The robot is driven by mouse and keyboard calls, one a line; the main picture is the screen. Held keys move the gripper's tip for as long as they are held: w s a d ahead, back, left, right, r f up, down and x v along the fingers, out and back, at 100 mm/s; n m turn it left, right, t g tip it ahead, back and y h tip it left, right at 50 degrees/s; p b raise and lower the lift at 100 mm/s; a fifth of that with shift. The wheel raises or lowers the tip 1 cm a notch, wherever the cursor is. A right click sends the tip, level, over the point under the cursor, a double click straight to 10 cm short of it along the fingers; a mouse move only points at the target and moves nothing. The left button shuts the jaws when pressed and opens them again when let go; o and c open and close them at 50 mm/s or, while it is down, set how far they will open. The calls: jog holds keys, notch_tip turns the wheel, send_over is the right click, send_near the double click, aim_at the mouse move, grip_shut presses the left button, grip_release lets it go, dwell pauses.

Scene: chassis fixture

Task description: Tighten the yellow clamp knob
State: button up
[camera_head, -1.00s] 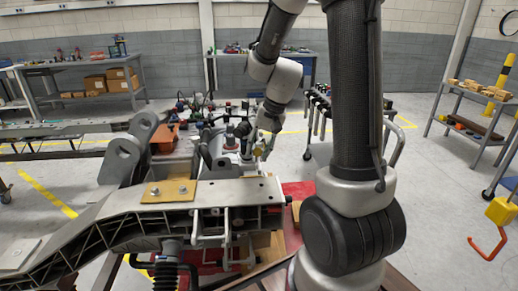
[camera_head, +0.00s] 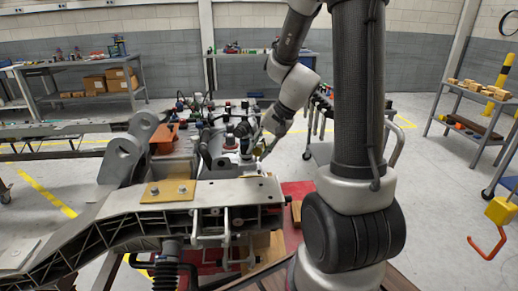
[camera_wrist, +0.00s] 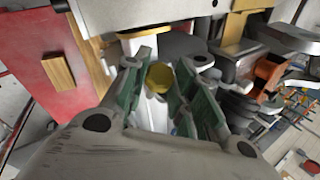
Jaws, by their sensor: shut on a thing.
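The yellow clamp knob (camera_wrist: 160,77) sits between the two green-padded fingers of my gripper (camera_wrist: 164,84) in the wrist view. The fingers stand on either side of it and are shut on it.
The chassis fixture (camera_head: 110,222) fills the left and middle. A red surface (camera_wrist: 45,60) with a wooden block (camera_wrist: 58,71) is beside the work. Shelves and benches stand farther back, with open floor between.

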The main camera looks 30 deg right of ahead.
jog(key=m+t, duration=0.1)
jog(key=m+t+y, duration=0.2)
jog(key=shift+s+d+f, duration=0.2)
jog(key=shift+d, duration=0.05)
jog(key=m+t, duration=0.1)
jog(key=m+t+y, duration=0.1)
jog(key=m+t, duration=0.1)
jog(key=shift+s+f, duration=0.15)
jog(key=m+t, duration=0.3)
jog(key=shift+s+a+f+m+t, duration=0.1)
jog(key=shift+s+f+m+t, duration=0.05)
jog(key=shift+f+m+t, duration=0.15)
jog(key=shift+m+t+h, duration=0.3)
jog(key=shift+m+t, duration=1.1)
jog(key=shift+m, duration=0.5)
jog(key=o, duration=0.7)
jog(key=shift+o, duration=0.2)
